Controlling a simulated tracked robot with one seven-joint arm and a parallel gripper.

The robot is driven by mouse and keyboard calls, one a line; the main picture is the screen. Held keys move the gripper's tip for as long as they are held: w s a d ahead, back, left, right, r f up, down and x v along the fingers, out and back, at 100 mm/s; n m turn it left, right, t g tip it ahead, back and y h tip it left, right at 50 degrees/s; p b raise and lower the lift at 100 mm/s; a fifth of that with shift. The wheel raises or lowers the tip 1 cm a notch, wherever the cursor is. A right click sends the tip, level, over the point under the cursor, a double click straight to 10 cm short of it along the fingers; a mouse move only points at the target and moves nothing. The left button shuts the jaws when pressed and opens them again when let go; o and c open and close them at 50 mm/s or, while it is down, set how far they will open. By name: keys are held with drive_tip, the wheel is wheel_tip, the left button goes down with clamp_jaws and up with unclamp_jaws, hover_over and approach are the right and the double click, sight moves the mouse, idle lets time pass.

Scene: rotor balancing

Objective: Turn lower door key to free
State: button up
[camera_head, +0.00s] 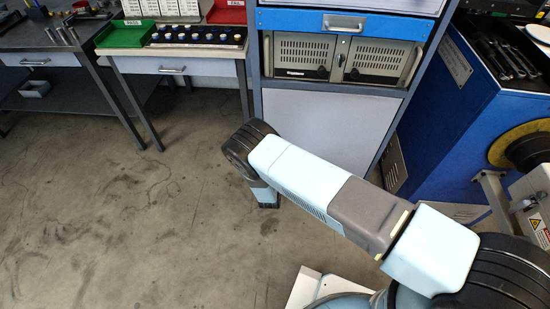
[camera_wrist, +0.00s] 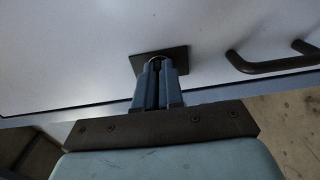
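The lower door (camera_head: 325,115) is a flat pale panel in the blue-grey cabinet, and it looks closed. In the wrist view the pale door face (camera_wrist: 90,65) carries a dark square lock plate (camera_wrist: 177,55). My gripper (camera_wrist: 157,66) is at this plate, its two blue fingers close together. The lower door key (camera_wrist: 157,59) is mostly hidden between the fingertips; only a small dark piece with a lighter rim shows, and the fingers look shut on it. Its turn angle cannot be read.
A dark bar handle (camera_wrist: 270,64) sticks out to the right of the lock plate. Above the door are a twin-fronted grey unit (camera_head: 340,60) and a blue drawer (camera_head: 345,25). A blue machine (camera_head: 465,120) stands close on the right. The floor (camera_head: 120,220) at left is clear.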

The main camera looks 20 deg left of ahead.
drive_tip(key=o, duration=0.4)
drive_tip(key=shift+d+f, duration=0.1)
drive_tip(key=shift+o, duration=0.2)
drive_tip(key=v, duration=1.3)
drive_tip(key=shift+s, duration=0.35)
drive_tip(key=shift+d, duration=0.1)
